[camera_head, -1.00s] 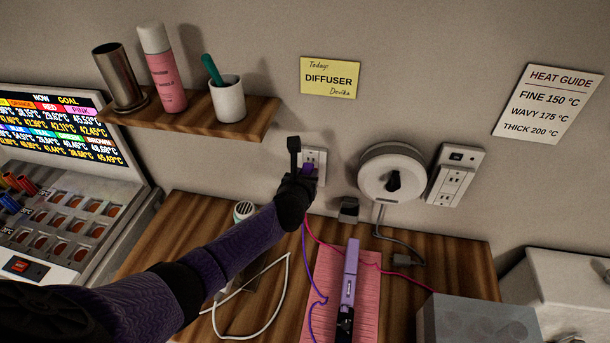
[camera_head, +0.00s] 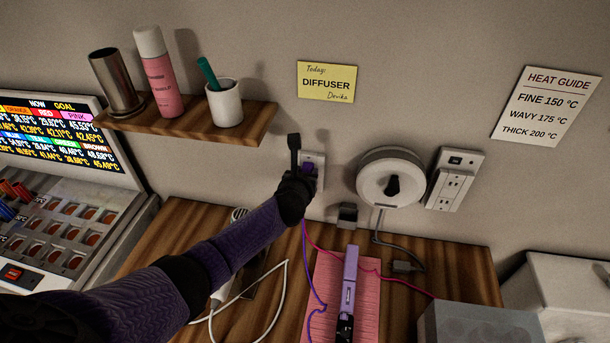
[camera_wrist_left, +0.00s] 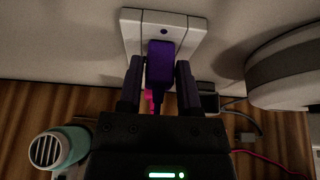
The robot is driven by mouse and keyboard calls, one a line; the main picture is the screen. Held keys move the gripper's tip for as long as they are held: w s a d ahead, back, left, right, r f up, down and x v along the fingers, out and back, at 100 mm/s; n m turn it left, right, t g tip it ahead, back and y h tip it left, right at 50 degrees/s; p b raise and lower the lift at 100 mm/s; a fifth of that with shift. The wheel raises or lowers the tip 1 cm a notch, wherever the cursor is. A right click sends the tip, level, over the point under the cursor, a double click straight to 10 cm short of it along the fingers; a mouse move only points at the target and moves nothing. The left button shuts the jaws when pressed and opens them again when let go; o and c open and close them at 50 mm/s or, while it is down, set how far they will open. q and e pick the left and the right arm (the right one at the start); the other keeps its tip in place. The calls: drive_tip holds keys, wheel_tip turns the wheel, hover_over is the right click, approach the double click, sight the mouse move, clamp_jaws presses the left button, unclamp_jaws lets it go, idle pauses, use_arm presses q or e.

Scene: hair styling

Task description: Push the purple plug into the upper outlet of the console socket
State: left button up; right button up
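The console socket (camera_head: 317,160) is a white plate on the wall above the wooden counter. It also shows at the top of the left wrist view (camera_wrist_left: 193,36). My left gripper (camera_head: 305,175) is at the plate. In the left wrist view its two fingers (camera_wrist_left: 160,84) flank the purple plug (camera_wrist_left: 160,62) closely, shut on it. The plug's front end is at the plate face and covers part of it; its prongs are hidden, so I cannot tell how deep it sits. Something pink (camera_wrist_left: 148,96) shows below the plug. My right gripper is out of view.
A purple styling iron (camera_head: 350,275) lies on a pink mat (camera_head: 324,270). A round white wall holder (camera_head: 390,165) and another outlet plate (camera_head: 455,178) are to the right. A wooden shelf (camera_head: 180,120) with a can, bottle and cup hangs upper left.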

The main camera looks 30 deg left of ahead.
use_arm(q)
drive_tip(key=o, duration=0.4)
drive_tip(key=p+v, duration=0.4)
drive_tip(key=v, duration=0.6)
